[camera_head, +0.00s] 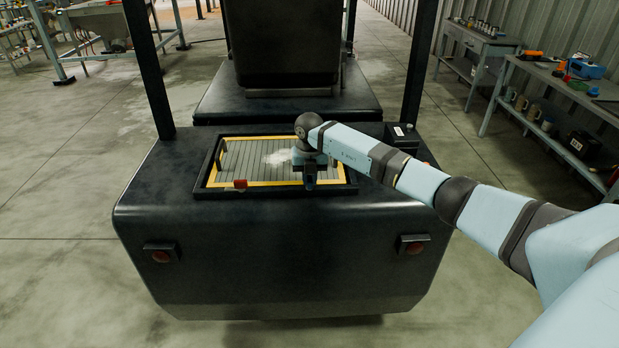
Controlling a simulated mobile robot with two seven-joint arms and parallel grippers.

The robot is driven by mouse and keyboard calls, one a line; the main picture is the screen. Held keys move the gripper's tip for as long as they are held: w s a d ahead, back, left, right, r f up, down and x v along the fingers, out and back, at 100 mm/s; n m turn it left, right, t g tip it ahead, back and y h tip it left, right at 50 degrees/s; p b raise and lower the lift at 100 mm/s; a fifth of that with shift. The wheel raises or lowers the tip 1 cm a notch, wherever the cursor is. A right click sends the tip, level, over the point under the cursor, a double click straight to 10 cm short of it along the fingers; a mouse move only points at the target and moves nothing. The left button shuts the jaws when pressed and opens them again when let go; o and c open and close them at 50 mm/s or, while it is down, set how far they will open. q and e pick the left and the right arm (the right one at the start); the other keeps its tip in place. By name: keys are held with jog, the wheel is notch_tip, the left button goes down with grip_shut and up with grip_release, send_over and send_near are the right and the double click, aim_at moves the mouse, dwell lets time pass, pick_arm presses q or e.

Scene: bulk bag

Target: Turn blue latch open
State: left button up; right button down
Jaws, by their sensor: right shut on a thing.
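A panel (255,160) with grey slats and a yellow border lies in a black frame on top of the black machine (280,240). A small red latch (238,185) sits on its front edge, left of the middle. My right gripper (309,183) points down at the front edge, right of the red latch. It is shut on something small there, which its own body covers. No blue latch shows clearly; the spot under my right gripper is hidden. My left gripper is not in view.
A dark upright block (285,45) stands behind the panel, with black posts (150,70) on both sides. A small black box (402,137) sits right of the panel. Benches with tools (560,90) stand at the far right. Floor around the machine is clear.

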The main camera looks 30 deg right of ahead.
jog(key=n+b, duration=0.2)
jog(key=n, duration=0.1)
jog(key=shift+d+f+n+b, duration=0.1)
jog(key=shift+n+b, duration=0.3)
jog(key=n+b, duration=0.3)
jog(key=n, duration=0.3)
jog(key=n+b, duration=0.2)
jog(key=n, duration=0.3)
jog(key=shift+b, duration=0.4)
jog(key=shift+n+b, duration=0.3)
jog(key=shift+n, duration=1.1)
jog(key=shift+r, duration=0.2)
jog(key=c, duration=1.1)
grip_release()
